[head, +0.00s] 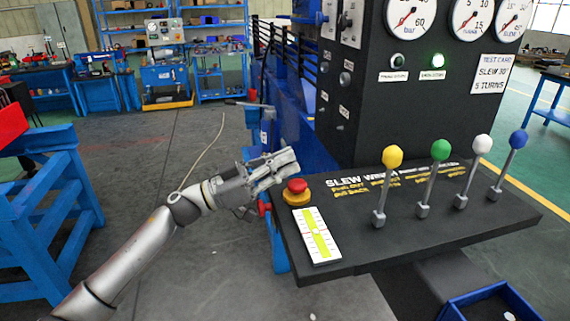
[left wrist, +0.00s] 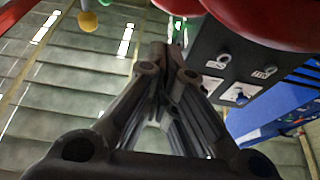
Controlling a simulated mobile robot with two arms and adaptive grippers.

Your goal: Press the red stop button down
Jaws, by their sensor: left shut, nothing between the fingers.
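The red stop button (head: 297,186) sits on a yellow base at the left end of the dark control panel (head: 400,237) in the head view. My left gripper (head: 291,158) is shut and empty. In the head view its fingers show just above and behind the button. I cannot tell whether they touch it. In the left wrist view the shut fingers (left wrist: 168,60) point forward, and large red rounded shapes fill the top right edge. My right gripper is not in view.
Levers with yellow (head: 392,157), green (head: 440,150), white (head: 482,145) and blue (head: 518,139) knobs stand right of the button. A white and yellow-green card (head: 315,236) lies in front of it. A black gauge cabinet (head: 425,110) rises behind. A blue stand (head: 45,215) is at left.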

